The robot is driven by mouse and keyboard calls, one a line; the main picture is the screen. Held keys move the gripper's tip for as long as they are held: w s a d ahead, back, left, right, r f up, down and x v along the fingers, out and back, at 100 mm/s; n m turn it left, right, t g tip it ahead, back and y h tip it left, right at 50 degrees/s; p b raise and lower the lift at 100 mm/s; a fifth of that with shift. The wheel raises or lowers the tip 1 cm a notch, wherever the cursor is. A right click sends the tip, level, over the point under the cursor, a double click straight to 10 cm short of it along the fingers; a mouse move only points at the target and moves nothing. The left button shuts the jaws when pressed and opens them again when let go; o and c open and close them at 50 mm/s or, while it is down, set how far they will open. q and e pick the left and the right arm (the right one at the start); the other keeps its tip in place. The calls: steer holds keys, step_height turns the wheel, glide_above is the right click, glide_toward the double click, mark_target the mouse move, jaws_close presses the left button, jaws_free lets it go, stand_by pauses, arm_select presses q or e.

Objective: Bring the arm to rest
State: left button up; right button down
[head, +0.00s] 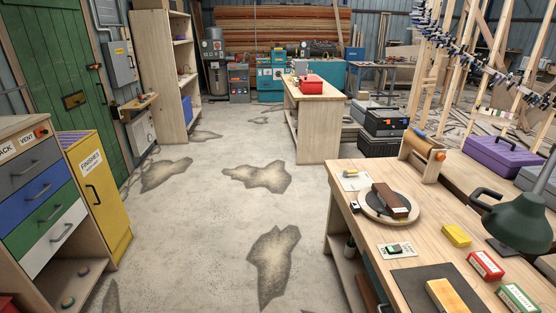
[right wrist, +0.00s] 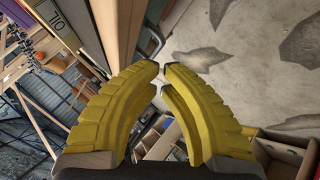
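My right gripper (right wrist: 161,68) shows in the right wrist view as two curved yellow fingers. Their tips come together near the middle of the picture with only a sliver of gap, and nothing is held between them. The floor lies behind the tips. Neither gripper shows in the head view, and my left gripper is in no view.
A wooden workbench (head: 440,203) at right carries a turntable (head: 369,207) with a dark brown block (head: 391,201), a yellow block (head: 457,235), small boxes and a green lamp (head: 522,222). Drawers (head: 45,192) and a yellow cabinet (head: 101,190) stand left. The middle floor is clear.

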steer(key=s+g+h, duration=0.1)
steer(key=s+g, duration=0.1)
steer(key=s, duration=0.6)
steer(key=s+a+f+g+y, duration=0.1)
steer(key=s+a+f, duration=0.1)
steer(key=f, duration=1)
steer(key=s+a+f+g+y, duration=0.1)
steer(key=a+f, duration=0.1)
steer(key=f, duration=1)
steer(key=s+a+f+g+y, duration=0.1)
steer(key=s+a+f, duration=0.1)
steer(key=f, duration=1)
steer(key=s+f+m+g+y, duration=0.1)
steer(key=s+f+m+g, duration=0.1)
steer(key=s+f, duration=1.4)
steer(key=s, duration=0.3)
steer(key=shift+s+d+m+g, duration=0.3)
steer(key=shift+s+g, duration=0.05)
steer(key=shift+g, duration=0.05)
